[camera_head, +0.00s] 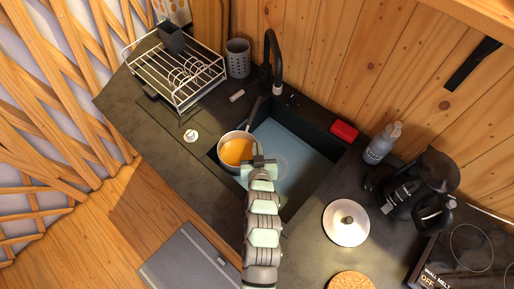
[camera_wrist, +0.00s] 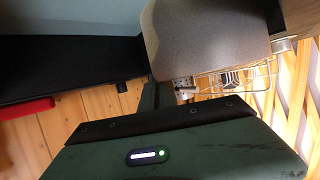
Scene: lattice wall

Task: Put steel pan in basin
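The steel pan (camera_head: 236,150) holds something orange. In the head view it is at the left end of the basin (camera_head: 300,170), its handle pointing up and right towards the tap. I cannot tell whether it rests there or is held up. My gripper (camera_head: 261,161) is at the pan's right rim. In the wrist view the pan's grey-brown side (camera_wrist: 205,40) fills the top middle, close to a dark finger of my gripper (camera_wrist: 150,95). The frames do not show clearly whether the fingers grip the rim.
A black tap (camera_head: 272,55) rises behind the basin. A dish rack (camera_head: 180,75) and a grey utensil holder (camera_head: 238,58) stand left of it.

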